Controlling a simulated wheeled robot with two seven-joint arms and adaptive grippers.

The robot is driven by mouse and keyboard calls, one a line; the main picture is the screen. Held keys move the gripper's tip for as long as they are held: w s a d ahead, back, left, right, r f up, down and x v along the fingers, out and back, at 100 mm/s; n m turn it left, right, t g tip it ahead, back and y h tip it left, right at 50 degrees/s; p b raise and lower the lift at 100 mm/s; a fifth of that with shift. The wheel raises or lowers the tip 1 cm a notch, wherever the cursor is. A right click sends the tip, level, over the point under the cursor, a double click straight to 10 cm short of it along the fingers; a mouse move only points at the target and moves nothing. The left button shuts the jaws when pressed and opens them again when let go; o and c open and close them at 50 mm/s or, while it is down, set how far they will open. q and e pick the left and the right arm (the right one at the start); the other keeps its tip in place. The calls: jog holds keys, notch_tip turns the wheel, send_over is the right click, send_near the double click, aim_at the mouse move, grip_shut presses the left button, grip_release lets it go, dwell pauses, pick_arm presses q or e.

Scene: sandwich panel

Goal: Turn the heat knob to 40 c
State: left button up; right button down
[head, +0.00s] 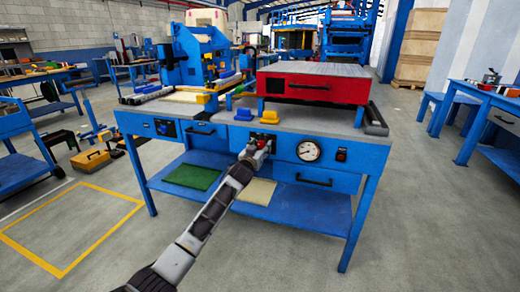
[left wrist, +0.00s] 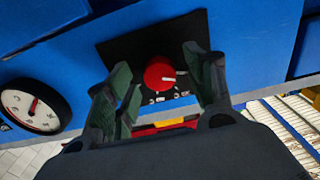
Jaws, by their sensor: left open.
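The red heat knob (left wrist: 160,74) sits on a black panel (left wrist: 125,52) with white marks on the front of the blue workbench. A white pointer line shows on the knob; the numbers are too small to read. My left gripper (left wrist: 165,85) is open, with one finger on each side of the knob in the left wrist view. I cannot tell whether the fingers touch it. In the head view my left gripper (head: 258,150) is at the bench front and mostly hides the panel. My right gripper is not in view.
A round white gauge (head: 309,150) and a small red switch (head: 341,155) are right of the gripper. A red press box (head: 315,84) stands on the bench top. The floor in front is clear.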

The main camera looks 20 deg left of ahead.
pick_arm(q)
jog(key=shift+c, duration=0.3)
jog(key=c, duration=0.9)
jog(key=shift+c, duration=0.4)
